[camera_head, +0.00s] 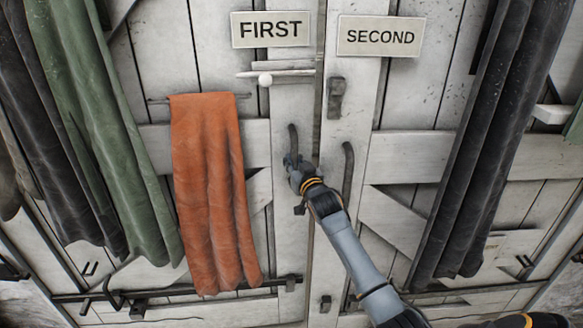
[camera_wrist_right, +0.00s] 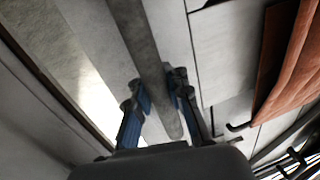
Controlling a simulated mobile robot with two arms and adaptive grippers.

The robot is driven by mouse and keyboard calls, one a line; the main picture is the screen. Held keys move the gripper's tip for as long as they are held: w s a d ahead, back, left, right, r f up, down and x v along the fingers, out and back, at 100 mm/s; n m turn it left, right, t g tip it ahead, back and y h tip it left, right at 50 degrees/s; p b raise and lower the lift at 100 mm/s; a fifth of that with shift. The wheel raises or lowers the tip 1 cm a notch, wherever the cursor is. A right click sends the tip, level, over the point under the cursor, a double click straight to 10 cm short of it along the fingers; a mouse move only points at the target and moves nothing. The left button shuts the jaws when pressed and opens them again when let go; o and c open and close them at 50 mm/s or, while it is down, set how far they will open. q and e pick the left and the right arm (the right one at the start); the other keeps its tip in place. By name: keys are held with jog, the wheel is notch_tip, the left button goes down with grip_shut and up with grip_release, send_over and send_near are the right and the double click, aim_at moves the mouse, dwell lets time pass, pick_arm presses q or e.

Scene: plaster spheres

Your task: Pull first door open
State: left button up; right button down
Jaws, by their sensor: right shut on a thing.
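The first door (camera_head: 290,100) is a white plank door under a sign reading FIRST (camera_head: 270,29). Its dark curved handle (camera_head: 293,135) is upright near the door's right edge. My right gripper (camera_head: 292,163) is at the lower part of this handle. In the right wrist view the handle (camera_wrist_right: 140,45) runs between the two blue-and-dark fingers (camera_wrist_right: 160,92), which are shut on it. The fingers hide part of the handle. A narrow dark line runs between the two doors; I cannot tell whether the first door is ajar. My left gripper is out of view.
The second door (camera_head: 345,110), with its own handle (camera_head: 347,170) and sign (camera_head: 381,36), adjoins on the right. An orange cloth (camera_head: 210,190) hangs on the first door. Green (camera_head: 85,120) and dark (camera_head: 480,150) cloths hang at the sides. A white bolt (camera_head: 275,75) sits under the FIRST sign.

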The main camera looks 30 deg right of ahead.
jog(key=shift+s+a, duration=0.1)
jog(key=shift+s, duration=0.25)
jog(key=c, duration=1.5)
grip_release()
jog(key=o, duration=0.3)
jog(key=shift+w+d+f, duration=0.15)
jog(key=shift+d, duration=0.1)
jog(key=v, duration=1.2)
jog(key=shift+a, duration=0.1)
